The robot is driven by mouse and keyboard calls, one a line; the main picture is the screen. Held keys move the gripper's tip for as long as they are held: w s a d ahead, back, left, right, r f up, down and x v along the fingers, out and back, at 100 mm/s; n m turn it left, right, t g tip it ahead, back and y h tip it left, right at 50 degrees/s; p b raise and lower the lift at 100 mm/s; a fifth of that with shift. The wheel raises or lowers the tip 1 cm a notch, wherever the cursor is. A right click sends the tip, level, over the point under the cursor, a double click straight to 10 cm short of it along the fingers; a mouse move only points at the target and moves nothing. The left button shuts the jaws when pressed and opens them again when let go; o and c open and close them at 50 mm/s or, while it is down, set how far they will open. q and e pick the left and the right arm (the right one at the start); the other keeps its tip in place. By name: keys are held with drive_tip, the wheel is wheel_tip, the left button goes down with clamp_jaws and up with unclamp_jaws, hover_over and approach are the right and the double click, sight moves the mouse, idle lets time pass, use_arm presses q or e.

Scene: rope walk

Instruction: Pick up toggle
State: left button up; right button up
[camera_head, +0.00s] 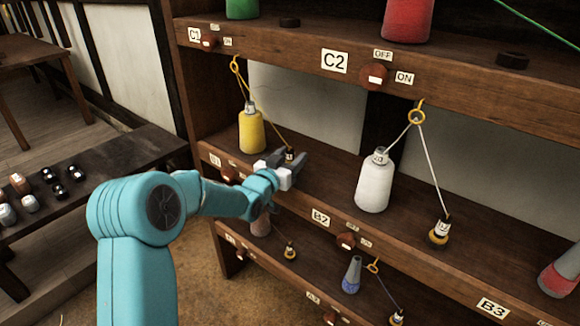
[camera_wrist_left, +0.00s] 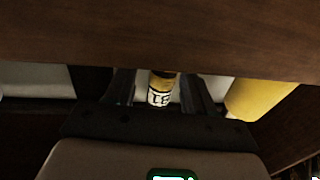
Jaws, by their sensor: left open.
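A small dark toggle (camera_head: 290,154) with a white label hangs at the end of a yellow cord on the middle shelf, beside the yellow bobbin (camera_head: 251,131). My left gripper (camera_head: 288,162) is open at this toggle. In the left wrist view the toggle (camera_wrist_left: 161,90), with a yellow band and a label, shows between the two dark fingers (camera_wrist_left: 160,92), with a gap on each side. Its far end is hidden by the wooden edge. Another toggle (camera_head: 439,233) lies on the shelf by the white bobbin (camera_head: 374,184). My right gripper is not in view.
The wooden rack has shelf boards with labels such as C2 (camera_head: 334,61) and red-brown knobs (camera_head: 373,76). In the wrist view a wooden board (camera_wrist_left: 160,35) crosses close above the fingers. Lower toggles (camera_head: 290,252) hang below. A dark bench (camera_head: 100,170) with small items stands left.

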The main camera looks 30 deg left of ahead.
use_arm(q)
clamp_jaws()
drive_tip(key=shift+r, duration=0.1)
